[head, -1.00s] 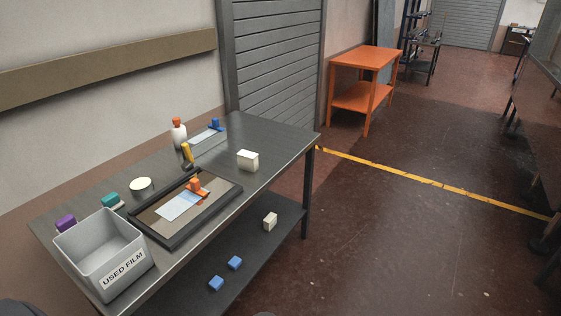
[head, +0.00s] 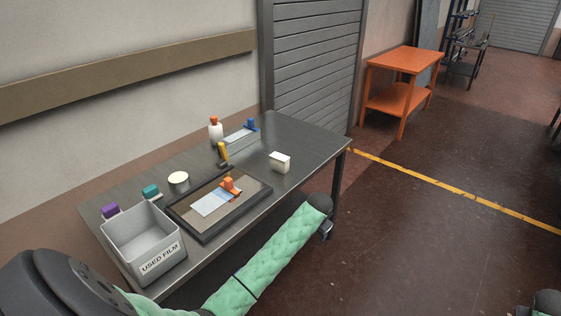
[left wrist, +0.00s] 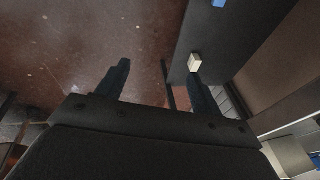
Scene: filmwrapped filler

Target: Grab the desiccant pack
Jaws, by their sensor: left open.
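Which thing is the desiccant pack I cannot say for certain. A small off-white block (left wrist: 195,62) lies on the dark lower shelf in the left wrist view, past the right fingertip and not between the fingers. In the head view a cream-white box (head: 280,162) stands on the table top near its right end. My left gripper (left wrist: 159,72) is open and empty. In the head view its wrist end (head: 326,228) is beside the table's front edge, and my arm hides the lower shelf.
The metal table (head: 300,140) holds a grey USED FILM bin (head: 135,240), a black-framed tray (head: 205,232) with an orange-handled tool, a white bottle (head: 215,132) and small coloured items. A blue block (left wrist: 219,3) is on the lower shelf. An orange table (head: 405,60) stands beyond; the floor between is clear.

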